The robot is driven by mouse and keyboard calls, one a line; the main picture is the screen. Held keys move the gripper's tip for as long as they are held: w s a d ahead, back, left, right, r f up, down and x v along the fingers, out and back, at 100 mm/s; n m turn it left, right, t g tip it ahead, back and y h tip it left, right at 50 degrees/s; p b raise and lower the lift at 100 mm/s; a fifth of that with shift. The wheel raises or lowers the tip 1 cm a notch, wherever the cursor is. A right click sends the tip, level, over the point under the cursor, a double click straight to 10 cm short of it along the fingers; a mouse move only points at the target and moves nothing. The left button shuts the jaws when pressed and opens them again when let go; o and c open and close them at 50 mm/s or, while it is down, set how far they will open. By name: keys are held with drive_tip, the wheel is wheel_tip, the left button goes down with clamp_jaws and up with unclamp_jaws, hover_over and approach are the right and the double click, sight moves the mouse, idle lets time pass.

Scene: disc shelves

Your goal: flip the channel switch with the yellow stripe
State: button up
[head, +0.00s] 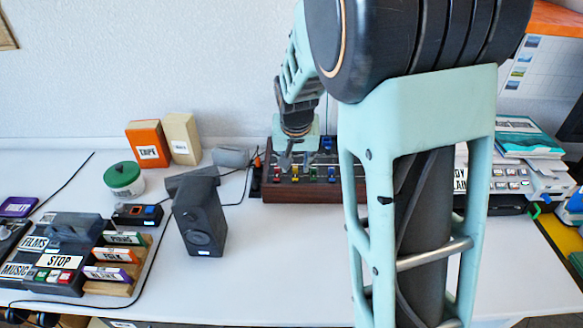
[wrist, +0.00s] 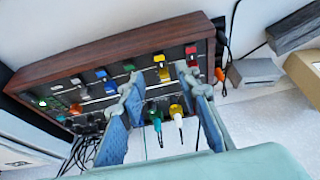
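The channel box (head: 315,190) is a dark panel in a brown wooden case, with rows of small coloured switches, at the back of the table. A yellow-marked switch shows on it in the wrist view (wrist: 163,68); a small yellow mark also shows in the head view (head: 295,171). My gripper (head: 296,160) hangs over the left part of the box, fingers down. In the wrist view my gripper (wrist: 160,90) is open and empty, with its fingertips on either side of the yellow-marked switch's column. I cannot tell whether either fingertip touches the panel.
Red, blue and green markings sit close beside the yellow one. Teal (wrist: 156,118) and yellow (wrist: 177,110) plugs with cables stick out of the box edge. A black speaker (head: 201,218) stands left of the box. My arm hides its right end.

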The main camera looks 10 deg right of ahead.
sight(295, 177)
drive_tip(key=x, duration=0.6)
drive_tip(key=shift+w+f+b, duration=0.15)
drive_tip(key=shift+f+b, duration=0.1)
drive_tip(key=shift+b, duration=0.15)
drive_tip(key=shift+r, duration=0.1)
clamp_jaws()
